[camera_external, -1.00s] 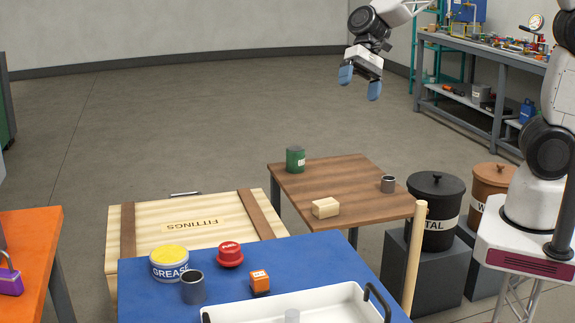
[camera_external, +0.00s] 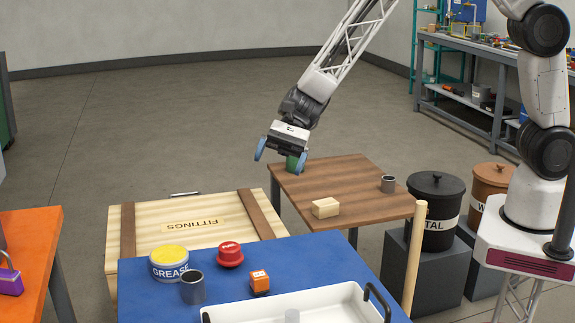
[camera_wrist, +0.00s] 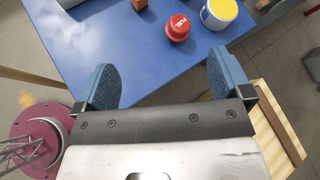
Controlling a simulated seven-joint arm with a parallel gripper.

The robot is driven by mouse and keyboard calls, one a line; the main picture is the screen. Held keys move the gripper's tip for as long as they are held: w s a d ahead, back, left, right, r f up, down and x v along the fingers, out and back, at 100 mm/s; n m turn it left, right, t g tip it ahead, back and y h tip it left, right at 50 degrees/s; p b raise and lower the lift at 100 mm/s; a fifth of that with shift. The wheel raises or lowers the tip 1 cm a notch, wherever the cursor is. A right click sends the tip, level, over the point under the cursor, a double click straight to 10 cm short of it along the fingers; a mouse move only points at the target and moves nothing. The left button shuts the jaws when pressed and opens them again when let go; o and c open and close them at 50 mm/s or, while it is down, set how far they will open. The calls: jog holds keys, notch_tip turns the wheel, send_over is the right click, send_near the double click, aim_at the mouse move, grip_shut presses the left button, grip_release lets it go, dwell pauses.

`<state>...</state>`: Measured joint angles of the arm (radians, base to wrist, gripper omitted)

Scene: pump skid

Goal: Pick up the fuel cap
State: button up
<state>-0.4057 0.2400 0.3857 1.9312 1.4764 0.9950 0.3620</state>
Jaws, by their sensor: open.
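The fuel cap (camera_external: 230,253) is red and round and sits upright on the blue table, between the grease tub and the small orange block. In the wrist view the red cap (camera_wrist: 178,27) lies beyond my fingertips, a little right of the middle, with lettering on its top. My gripper (camera_external: 281,162) is open and empty, high above the floor, behind and to the right of the cap in the external view. In the wrist view its two blue fingers (camera_wrist: 163,72) are spread wide with nothing between them. The cap is fully visible and untouched.
On the blue table (camera_external: 290,265) stand the grease tub (camera_external: 169,262), a dark grey cup (camera_external: 193,287), the orange block (camera_external: 259,281) and a white tray (camera_external: 335,291). The brown table (camera_external: 345,180) holds a wooden block (camera_external: 326,207). A wooden pole (camera_external: 413,262) stands upright nearby.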

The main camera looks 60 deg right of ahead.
aim_at(230, 251)
jog(key=w+a+f+m, duration=0.1)
jog(key=a+f, duration=0.2)
jog(key=f, duration=0.1)
jog(key=w+a+f+m+t+y, duration=0.1)
jog(key=a+f+m, duration=0.1)
jog(key=a+f, duration=0.2)
jog(key=w+a+f+m, duration=0.1)
jog(key=a+f+m, duration=0.1)
jog(key=f, duration=0.4)
jog(key=shift+w+a+f+y, duration=0.15)
jog(key=shift+a+y, duration=0.25)
jog(key=shift+a, duration=0.4)
jog(key=shift+x, duration=1.25)
jog(key=shift+x, duration=2.6)
jog(key=shift+w, duration=0.15)
jog(key=c, duration=1)
jog(key=shift+c, duration=0.2)
